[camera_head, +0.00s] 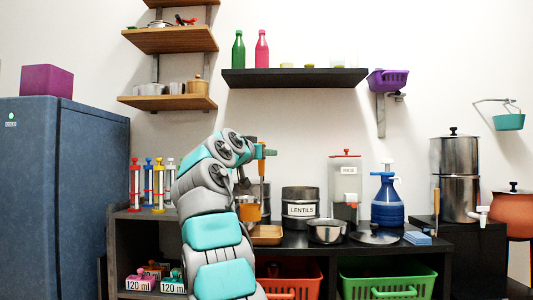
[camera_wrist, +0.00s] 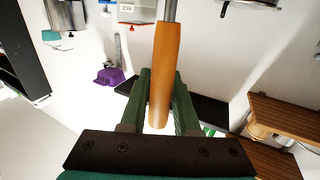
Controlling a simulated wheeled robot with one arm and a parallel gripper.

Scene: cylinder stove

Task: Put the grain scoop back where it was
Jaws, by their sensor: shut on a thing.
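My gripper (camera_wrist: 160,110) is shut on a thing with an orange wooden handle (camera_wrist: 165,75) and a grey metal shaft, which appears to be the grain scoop. The handle lies between the two dark green fingers, and the shaft runs out of the top of the wrist view. The scoop's bowl is not visible there. In the head view my gripper (camera_head: 262,152) is raised above the counter, left of the lentils canister (camera_head: 300,208), partly hidden by my arm. A small orange bit shows at its end.
A rice dispenser (camera_head: 345,190), a blue pump jug (camera_head: 387,200) and a metal pot (camera_head: 327,231) stand on the counter (camera_head: 300,248). A wooden tray (camera_head: 266,235) lies near my arm. A dark shelf (camera_head: 295,79) hangs above. Red and green baskets (camera_head: 388,279) sit below.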

